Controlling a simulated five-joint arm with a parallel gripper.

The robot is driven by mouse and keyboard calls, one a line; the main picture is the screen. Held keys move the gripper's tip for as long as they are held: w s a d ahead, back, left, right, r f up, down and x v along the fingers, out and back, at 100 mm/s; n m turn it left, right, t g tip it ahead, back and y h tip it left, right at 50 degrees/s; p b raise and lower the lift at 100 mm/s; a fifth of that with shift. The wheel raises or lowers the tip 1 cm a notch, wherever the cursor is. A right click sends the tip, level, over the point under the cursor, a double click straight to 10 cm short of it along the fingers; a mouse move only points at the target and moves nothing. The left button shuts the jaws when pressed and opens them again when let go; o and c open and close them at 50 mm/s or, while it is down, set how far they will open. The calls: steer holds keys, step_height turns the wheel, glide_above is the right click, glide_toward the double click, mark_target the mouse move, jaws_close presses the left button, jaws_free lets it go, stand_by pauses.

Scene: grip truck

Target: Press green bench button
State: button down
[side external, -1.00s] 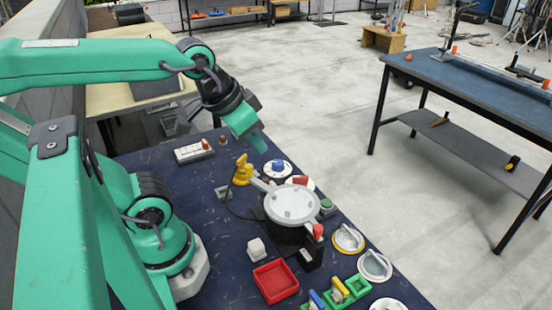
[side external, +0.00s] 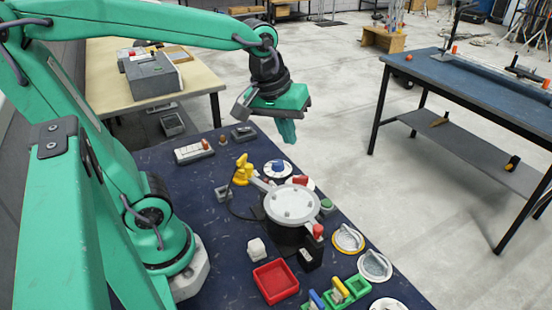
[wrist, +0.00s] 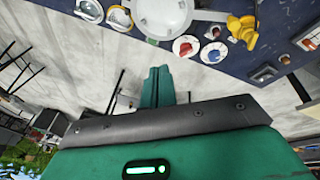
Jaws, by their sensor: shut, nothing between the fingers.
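The green button (side external: 327,204) sits on a small grey base at the right edge of the dark blue bench, just right of the grey pot-like device (side external: 292,203). My gripper (side external: 288,139) is shut and empty, pointing down in the air above and beyond the button, up and left of it in the side view. It appears to be past the bench's far edge. In the wrist view my gripper (wrist: 158,72) shows closed fingers against pale floor.
Dials with blue (side external: 278,168) and red (side external: 300,181) knobs lie beside the pot-like device. A yellow figure-like part (side external: 242,170) stands to its left. A yellow-rimmed dial (side external: 348,239) and a red tray (side external: 275,282) are nearer. Open floor lies right of the bench.

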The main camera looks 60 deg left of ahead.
steer(key=w+f+n+g, duration=0.1)
steer(key=w+f+n, duration=0.1)
steer(key=w+n, duration=0.3)
steer(key=n+g, duration=0.2)
steer(key=n, duration=0.3)
glide_above(325, 203)
step_height(325, 203, down, 5)
steer(key=shift+w+f+n, duration=0.2)
steer(key=shift+f+n, duration=0.1)
steer(key=shift+n, duration=0.3)
step_height(325, 203, down, 14)
steer(key=shift+r, duration=0.1)
stand_by(0.5)
steer(key=shift+s+f, duration=0.1)
steer(key=shift+f, duration=1)
step_height(325, 203, up, 15)
steer(key=shift+w, duration=0.3)
